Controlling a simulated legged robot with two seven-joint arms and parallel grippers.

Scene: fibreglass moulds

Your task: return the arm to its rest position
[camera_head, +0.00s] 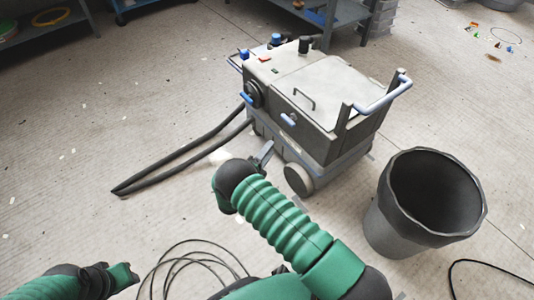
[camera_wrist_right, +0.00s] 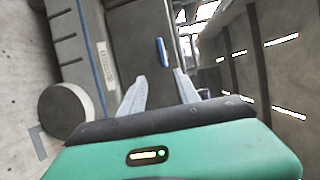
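My right arm is green with a dark wrist and reaches up from the bottom of the head view. Its gripper (camera_head: 264,153) is partly hidden behind the wrist and sits in front of the grey machine's near side. In the right wrist view the gripper (camera_wrist_right: 160,76) shows two pale fingers apart with nothing held between them. The machine's dark side (camera_wrist_right: 135,35) fills the background there. My left arm comes in at the lower left of the head view, low over the floor. Its hand (camera_head: 122,276) is small, and its fingers cannot be made out.
The wheeled grey machine (camera_head: 320,88) stands close ahead, with a dark hose (camera_head: 180,152) trailing left. A black bin (camera_head: 385,228) stands right of my right arm. Loose cables (camera_head: 180,262) lie on the floor between my arms. Open floor lies to the left.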

